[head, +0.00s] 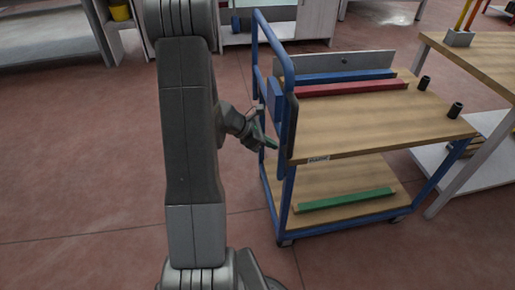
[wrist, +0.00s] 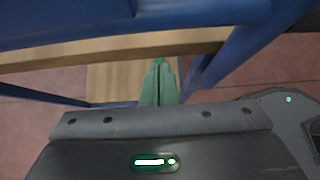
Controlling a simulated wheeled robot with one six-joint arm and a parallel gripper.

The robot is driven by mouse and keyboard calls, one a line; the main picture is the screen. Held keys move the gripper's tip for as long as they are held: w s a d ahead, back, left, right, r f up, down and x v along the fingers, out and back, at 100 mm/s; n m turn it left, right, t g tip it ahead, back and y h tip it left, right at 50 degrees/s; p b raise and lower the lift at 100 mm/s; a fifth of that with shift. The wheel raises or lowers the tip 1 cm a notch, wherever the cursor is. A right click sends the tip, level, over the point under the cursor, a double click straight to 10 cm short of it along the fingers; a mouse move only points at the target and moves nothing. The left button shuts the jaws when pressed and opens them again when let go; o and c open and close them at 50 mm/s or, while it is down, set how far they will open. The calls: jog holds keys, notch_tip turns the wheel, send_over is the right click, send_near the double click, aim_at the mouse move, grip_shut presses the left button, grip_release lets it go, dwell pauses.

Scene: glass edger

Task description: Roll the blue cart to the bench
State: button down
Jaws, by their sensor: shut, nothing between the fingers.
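The blue cart (head: 370,125) stands right of my arm in the head view. It has a blue tube frame, two wooden shelves and an upright blue handle at its left end. My gripper (head: 270,142), with green fingers, is at that left end, close to the blue frame. The fingers are shut and empty. In the wrist view the shut fingers (wrist: 160,75) point at the cart's blue bars and wooden shelf edge (wrist: 110,46); I cannot tell whether they touch. The bench (head: 480,58), with a wooden top, stands right of the cart, its near leg close to the cart's right end.
Blue and red bars (head: 350,88) and two black cylinders (head: 455,110) sit on the cart's top shelf. A green bar (head: 345,199) lies on its lower shelf. Grey-white furniture stands at the back. The reddish floor (head: 80,170) at left is clear.

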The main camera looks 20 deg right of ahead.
jog(key=shift+s+d, duration=0.15)
jog(key=shift+d, duration=0.3)
jog(key=shift+s+d+b, duration=0.25)
jog(key=shift+d+b, duration=0.05)
jog(key=shift+d, duration=0.6)
jog(key=shift+s+d+b, duration=0.25)
jog(key=shift+d+b, duration=0.05)
jog(key=shift+d, duration=0.6)
jog(key=shift+r, duration=0.1)
jog(key=shift+w+a, duration=0.1)
jog(key=a+f+p+v, duration=0.1)
jog(key=f+p+v, duration=0.1)
jog(key=v, duration=1.1)
jog(key=shift+a, duration=0.45)
jog(key=shift+w+f, duration=0.1)
